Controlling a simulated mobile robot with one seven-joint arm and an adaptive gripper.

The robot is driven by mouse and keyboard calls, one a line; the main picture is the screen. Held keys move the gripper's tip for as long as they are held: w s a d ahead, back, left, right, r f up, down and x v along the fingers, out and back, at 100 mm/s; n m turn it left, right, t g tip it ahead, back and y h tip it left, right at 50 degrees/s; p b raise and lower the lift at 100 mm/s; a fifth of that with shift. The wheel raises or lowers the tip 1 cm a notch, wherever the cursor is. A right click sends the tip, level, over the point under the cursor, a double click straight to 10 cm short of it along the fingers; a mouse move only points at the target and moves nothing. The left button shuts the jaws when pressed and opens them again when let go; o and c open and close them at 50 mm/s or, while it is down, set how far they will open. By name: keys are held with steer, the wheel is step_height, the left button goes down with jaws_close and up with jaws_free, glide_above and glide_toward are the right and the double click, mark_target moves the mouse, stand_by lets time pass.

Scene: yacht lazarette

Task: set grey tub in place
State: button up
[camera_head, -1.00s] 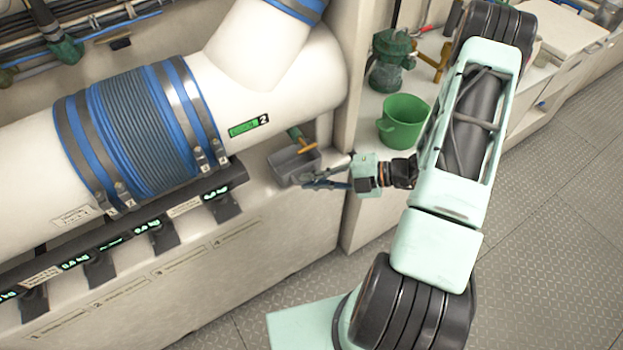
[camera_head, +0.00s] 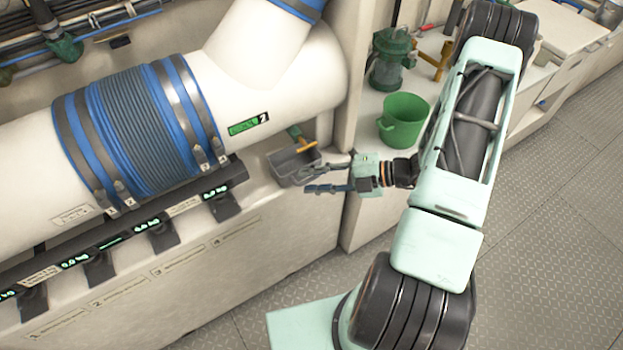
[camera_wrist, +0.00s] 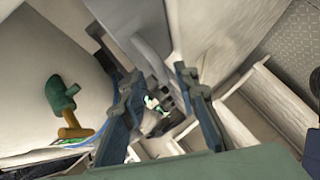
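The grey tub (camera_head: 291,166) is a small open box in the head view. It sits at the right end of the white ledge, under a green valve with a yellow handle (camera_head: 304,146). My gripper (camera_head: 318,176) is just to its right with both fingers spread apart. The upper finger reaches close to the tub's right side; I cannot tell whether it touches. In the wrist view my gripper (camera_wrist: 158,84) is also open, with nothing held between its fingers. A grey surface beyond the fingers may be the tub, but I cannot tell.
A large white pipe (camera_head: 270,75) with a blue-banded sleeve hangs over the ledge. A black rail with kg readouts (camera_head: 120,235) runs below it. A white upright post (camera_head: 362,120) stands just right of the tub. A green bucket (camera_head: 403,120) stands behind my wrist.

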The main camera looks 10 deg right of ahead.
steer(key=v, duration=1.1)
steer(key=shift+d, duration=0.3)
steer(key=shift+s+r, duration=0.1)
steer(key=shift+s, duration=0.05)
